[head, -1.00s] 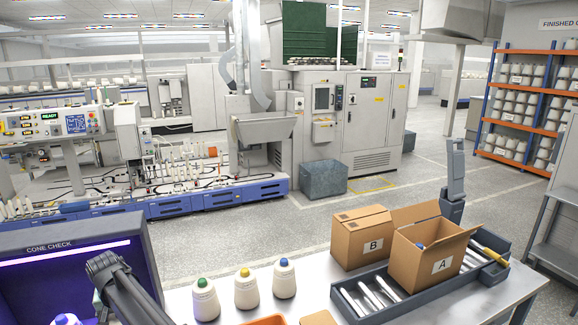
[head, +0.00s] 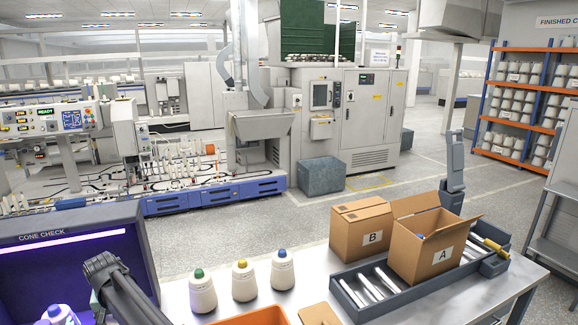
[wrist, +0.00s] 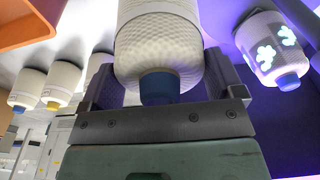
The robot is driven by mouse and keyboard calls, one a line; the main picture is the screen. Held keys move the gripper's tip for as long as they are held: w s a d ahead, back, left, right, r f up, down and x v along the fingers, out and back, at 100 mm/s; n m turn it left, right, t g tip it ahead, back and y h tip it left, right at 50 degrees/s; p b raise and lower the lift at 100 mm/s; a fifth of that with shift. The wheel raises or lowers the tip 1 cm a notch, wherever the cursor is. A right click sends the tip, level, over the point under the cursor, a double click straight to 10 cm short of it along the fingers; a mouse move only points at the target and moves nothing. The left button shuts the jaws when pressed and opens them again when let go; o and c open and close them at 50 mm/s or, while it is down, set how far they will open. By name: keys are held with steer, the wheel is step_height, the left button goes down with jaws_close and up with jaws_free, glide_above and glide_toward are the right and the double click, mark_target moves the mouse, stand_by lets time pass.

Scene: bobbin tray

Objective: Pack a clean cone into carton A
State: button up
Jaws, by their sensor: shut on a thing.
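In the wrist view my gripper (wrist: 160,82) is shut on a pale, blue-tipped cone (wrist: 158,45); no glowing marks show on its visible side. Another blue-tipped cone (wrist: 270,48) beside it, in purple light, has bright glowing patches. In the head view a blue-tipped cone (head: 60,315) shows at the lower left edge, partly cut off; I cannot tell which of the two it is. My gripper is out of the head view. Carton A (head: 420,258) stands with flaps open on the roller tray at right; a bit of blue shows inside.
Cones with green (head: 203,292), yellow (head: 245,286) and blue (head: 283,271) tips stand on the table. The CONE CHECK booth (head: 70,240) is at left. An orange bin (head: 250,317) lies at the front edge.

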step_height(320, 180, up, 15)
steer(key=p, duration=1.4)
steer(key=shift+r, duration=0.1)
step_height(320, 180, down, 21)
steer(key=b, duration=2)
steer(key=shift+r, duration=0.5)
